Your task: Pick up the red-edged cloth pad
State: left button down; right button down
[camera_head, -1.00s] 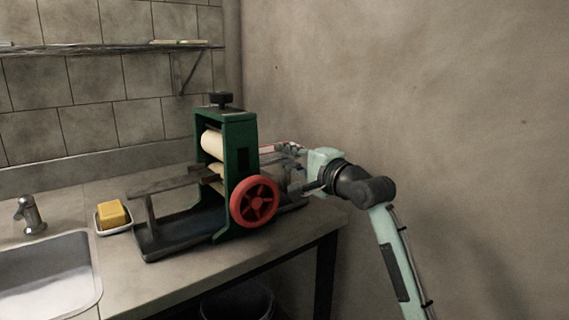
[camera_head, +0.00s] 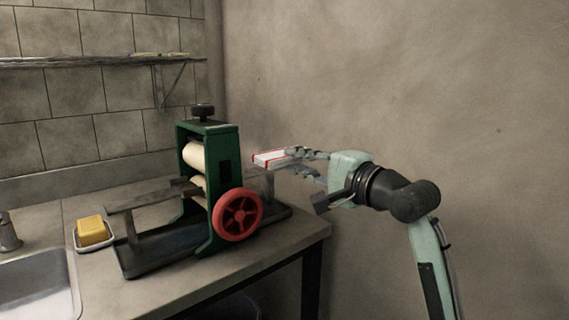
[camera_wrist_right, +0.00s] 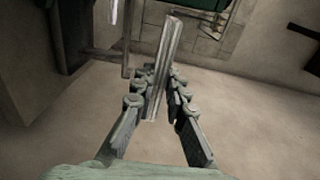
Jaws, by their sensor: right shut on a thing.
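The red-edged cloth pad (camera_head: 270,158) is white with red along its edges. It is in the air to the right of the green wringer's frame, above the wringer's right-hand end. My right gripper (camera_head: 294,164) comes in from the right and is shut on the pad's right end. In the right wrist view the pad (camera_wrist_right: 170,50) is a thin pale slab standing edge-on between the two fingers (camera_wrist_right: 158,92). My left gripper is not in view.
The green wringer (camera_head: 211,190) with cream rollers and a red handwheel (camera_head: 237,214) stands on the counter (camera_head: 285,245). A yellow soap block (camera_head: 92,230) in a dish and a sink (camera_head: 40,285) are at the left. Open space lies right of the counter.

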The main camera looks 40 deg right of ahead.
jog(key=shift+s+d+r, duration=0.1)
jog(key=shift+s+r, duration=0.15)
jog(key=shift+s, duration=0.5)
jog(key=shift+s+r, duration=0.3)
jog(key=shift+s, duration=0.45)
jog(key=shift+s+d+r, duration=0.1)
jog(key=shift+s+r, duration=0.15)
jog(key=shift+s, duration=0.5)
